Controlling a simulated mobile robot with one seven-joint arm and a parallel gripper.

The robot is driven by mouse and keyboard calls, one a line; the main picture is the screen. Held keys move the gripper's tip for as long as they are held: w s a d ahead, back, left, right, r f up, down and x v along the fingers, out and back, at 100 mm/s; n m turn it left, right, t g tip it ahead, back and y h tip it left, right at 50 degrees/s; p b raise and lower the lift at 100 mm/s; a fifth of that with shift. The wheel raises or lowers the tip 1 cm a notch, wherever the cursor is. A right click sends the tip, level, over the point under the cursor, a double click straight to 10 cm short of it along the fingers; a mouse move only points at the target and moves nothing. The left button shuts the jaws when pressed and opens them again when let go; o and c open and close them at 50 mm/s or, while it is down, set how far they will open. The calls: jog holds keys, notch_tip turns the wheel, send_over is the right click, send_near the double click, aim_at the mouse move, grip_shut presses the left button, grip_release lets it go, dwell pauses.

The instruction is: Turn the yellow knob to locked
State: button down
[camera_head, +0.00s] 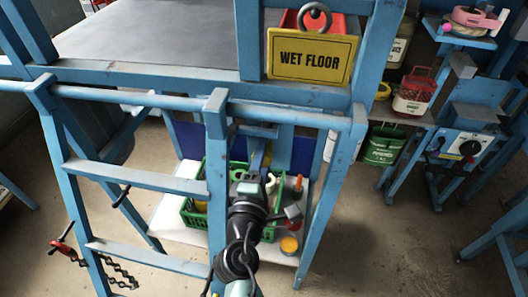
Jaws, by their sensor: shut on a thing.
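My arm reaches forward from the bottom middle to the lower shelf behind the blue ladder frame. My gripper (256,167) is at its far end, small and partly hidden by my own wrist. The knob's pointer and any locked mark are too small to read. What the knob is mounted on is mostly hidden by my arm and the frame.
A green crate (190,219) stands on the white lower shelf (168,221) around my wrist. A blue ladder frame (217,130) stands close to my arm. A yellow "WET FLOOR" sign (311,57) hangs above. A white box with a black dial (470,147) stands at right.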

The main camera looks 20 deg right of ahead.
dwell(0.5)
jog(key=shift+c, duration=1.4)
grip_release()
jog(key=b+v, duration=0.4)
jog(key=v, duration=0.9)
